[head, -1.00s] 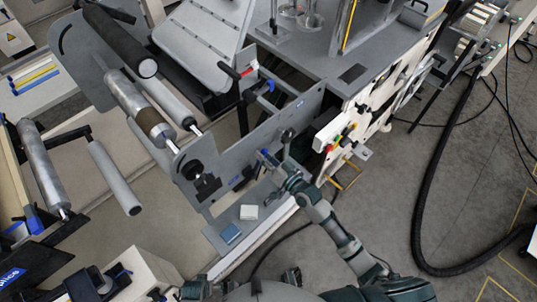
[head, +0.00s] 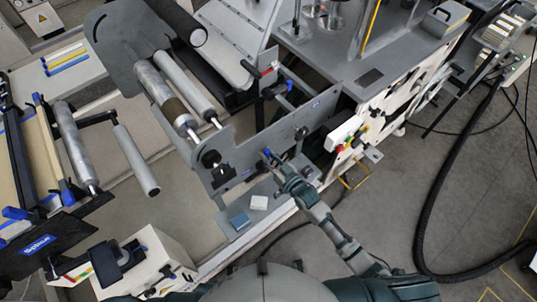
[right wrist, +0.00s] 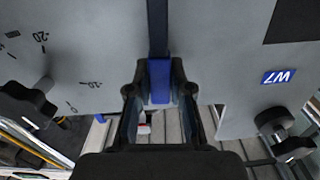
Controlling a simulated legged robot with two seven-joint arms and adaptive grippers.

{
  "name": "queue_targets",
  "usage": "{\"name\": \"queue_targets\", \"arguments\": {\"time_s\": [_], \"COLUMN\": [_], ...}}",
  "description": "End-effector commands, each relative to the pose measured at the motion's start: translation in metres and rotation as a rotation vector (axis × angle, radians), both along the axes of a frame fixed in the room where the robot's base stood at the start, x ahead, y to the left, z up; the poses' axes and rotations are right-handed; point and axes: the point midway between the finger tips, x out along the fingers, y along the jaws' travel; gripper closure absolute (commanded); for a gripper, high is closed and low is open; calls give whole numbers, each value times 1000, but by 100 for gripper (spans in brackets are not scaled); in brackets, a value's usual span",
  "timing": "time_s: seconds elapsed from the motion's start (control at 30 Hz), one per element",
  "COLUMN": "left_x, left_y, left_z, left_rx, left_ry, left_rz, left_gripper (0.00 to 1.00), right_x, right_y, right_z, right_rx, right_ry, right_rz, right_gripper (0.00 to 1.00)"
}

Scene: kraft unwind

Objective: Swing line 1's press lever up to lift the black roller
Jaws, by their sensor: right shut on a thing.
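The press lever shows in the right wrist view as a dark bar with a blue grip (right wrist: 160,82), in front of a grey side panel. My right gripper (right wrist: 160,92) is shut on the blue grip, one finger on each side. In the head view my right gripper (head: 271,160) is at the near face of the grey panel (head: 245,150), with a small blue piece at its tip. The black roller (head: 186,18) is at the upper left, its near end apart from the slim grey roller (head: 188,85). My left gripper is not in view.
A black knob (right wrist: 28,103) beside a printed scale and another black knob (right wrist: 285,135) near a blue W7 label (right wrist: 279,76) flank my right gripper. Open floor lies right.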

Motion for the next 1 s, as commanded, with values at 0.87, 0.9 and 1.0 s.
{"name": "queue_targets", "arguments": {"time_s": [0.87,0.9,1.0], "left_x": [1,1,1], "left_y": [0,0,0], "left_z": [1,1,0], "left_rx": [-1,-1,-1], "left_ry": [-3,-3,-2], "left_rz": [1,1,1], "left_gripper": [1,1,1], "right_x": [-18,-25,-45], "right_y": [-11,-15,-29], "right_z": [-4,-5,-5], "right_rx": [-5,-6,-6], "right_ry": [7,9,11], "right_rz": [2,2,1], "right_gripper": [54,54,54]}}
